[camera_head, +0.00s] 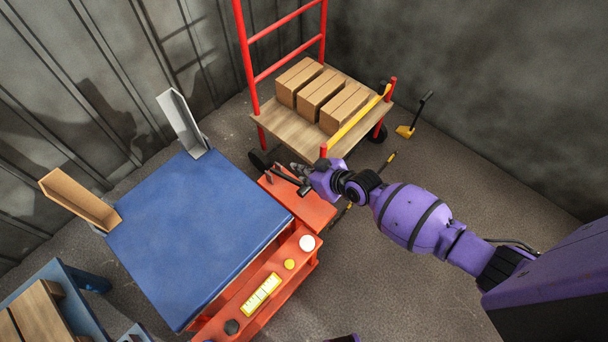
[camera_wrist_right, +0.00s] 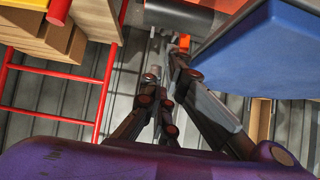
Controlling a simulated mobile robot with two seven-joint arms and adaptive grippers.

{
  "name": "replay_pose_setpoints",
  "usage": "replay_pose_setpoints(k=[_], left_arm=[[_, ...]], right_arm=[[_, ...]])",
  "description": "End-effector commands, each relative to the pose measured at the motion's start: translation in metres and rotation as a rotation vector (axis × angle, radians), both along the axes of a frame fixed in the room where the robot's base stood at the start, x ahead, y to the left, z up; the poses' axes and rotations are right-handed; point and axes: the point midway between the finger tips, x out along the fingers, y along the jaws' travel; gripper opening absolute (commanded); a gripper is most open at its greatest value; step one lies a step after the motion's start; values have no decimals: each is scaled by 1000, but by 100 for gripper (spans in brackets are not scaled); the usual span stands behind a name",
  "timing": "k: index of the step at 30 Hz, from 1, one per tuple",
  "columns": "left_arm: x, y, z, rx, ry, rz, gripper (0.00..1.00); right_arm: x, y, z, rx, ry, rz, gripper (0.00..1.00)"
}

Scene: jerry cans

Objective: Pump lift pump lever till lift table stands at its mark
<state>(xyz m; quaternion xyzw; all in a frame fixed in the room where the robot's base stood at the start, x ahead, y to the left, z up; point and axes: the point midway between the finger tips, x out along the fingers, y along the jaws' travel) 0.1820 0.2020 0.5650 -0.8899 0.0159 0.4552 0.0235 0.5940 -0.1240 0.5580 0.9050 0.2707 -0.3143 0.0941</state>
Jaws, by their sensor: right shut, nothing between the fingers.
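The lift table has a blue top (camera_head: 195,235) on a red base (camera_head: 303,203). A yellow-and-white scale (camera_head: 262,294) is on its red side panel, too small to read. A dark bar with a thick end (camera_head: 304,189), which looks like the pump lever, lies over the red base beside the top. My right gripper (camera_head: 293,169) is shut and empty, right by this bar; I cannot tell whether they touch. In the right wrist view, the shut fingers (camera_wrist_right: 168,62) point towards a dark cylinder (camera_wrist_right: 180,18), beside the blue top (camera_wrist_right: 265,55). My left gripper is out of view.
A red-framed cart (camera_head: 275,122) with several cardboard boxes (camera_head: 320,95) stands behind my right gripper. A blue-framed bench (camera_head: 75,275) is at lower left.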

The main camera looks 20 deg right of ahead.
Motion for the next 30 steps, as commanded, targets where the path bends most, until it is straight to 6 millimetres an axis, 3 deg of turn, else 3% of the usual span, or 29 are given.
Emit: replay_pose_setpoints(k=[17,24,30], left_arm=[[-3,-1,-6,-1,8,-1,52],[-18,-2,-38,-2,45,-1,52],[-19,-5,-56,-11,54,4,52]], right_arm=[[-5,-3,-13,2,-3,0,0],[-29,-18,-57,-1,4,2,0],[-39,-25,-85,1,2,1,0]])
